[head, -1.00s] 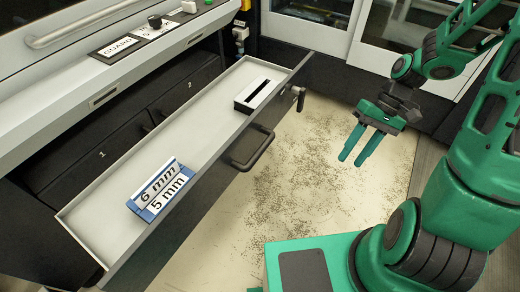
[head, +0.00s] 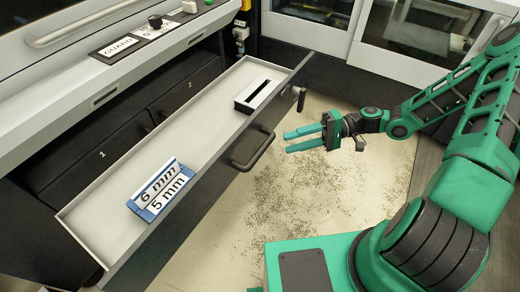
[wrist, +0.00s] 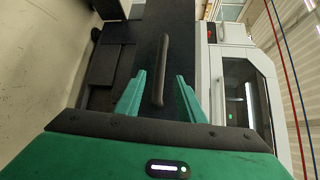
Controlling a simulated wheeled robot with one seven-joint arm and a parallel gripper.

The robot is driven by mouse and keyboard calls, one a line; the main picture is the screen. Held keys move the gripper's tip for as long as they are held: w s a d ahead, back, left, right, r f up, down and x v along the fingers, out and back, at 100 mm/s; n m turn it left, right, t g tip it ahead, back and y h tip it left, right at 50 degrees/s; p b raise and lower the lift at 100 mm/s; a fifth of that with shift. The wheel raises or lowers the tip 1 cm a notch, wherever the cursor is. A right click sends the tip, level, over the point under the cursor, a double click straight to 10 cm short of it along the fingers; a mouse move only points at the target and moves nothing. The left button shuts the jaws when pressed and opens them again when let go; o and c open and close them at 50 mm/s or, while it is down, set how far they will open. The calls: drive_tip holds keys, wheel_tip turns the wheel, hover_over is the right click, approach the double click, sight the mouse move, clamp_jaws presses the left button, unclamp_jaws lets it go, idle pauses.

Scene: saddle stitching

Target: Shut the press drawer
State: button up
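The press drawer (head: 110,218) is pulled well out from the press, below its front ledge. Its dark bar handle (head: 253,148) is on the outer front face. My gripper (head: 286,142) is to the right of the handle, apart from it, with its fingers pointing left toward the drawer front. In the wrist view my gripper (wrist: 159,88) is open and empty, and the handle (wrist: 160,70) shows beyond and between the two green fingers.
In the drawer lie a blue-edged block marked 6 mm and 5 mm (head: 160,190) and a black-slotted white box (head: 258,95). A dark crank knob (head: 299,96) sticks out near the drawer's far end. Speckled pale floor (head: 240,220) lies in front.

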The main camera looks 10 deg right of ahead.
sight(261, 151)
drive_tip(key=a, duration=0.3)
drive_tip(key=s+a+f, duration=0.1)
drive_tip(key=a, duration=0.6)
drive_tip(key=shift+s+a+f, duration=0.2)
clamp_jaws()
drive_tip(key=shift+a, duration=0.15)
drive_tip(key=shift+w, duration=0.1)
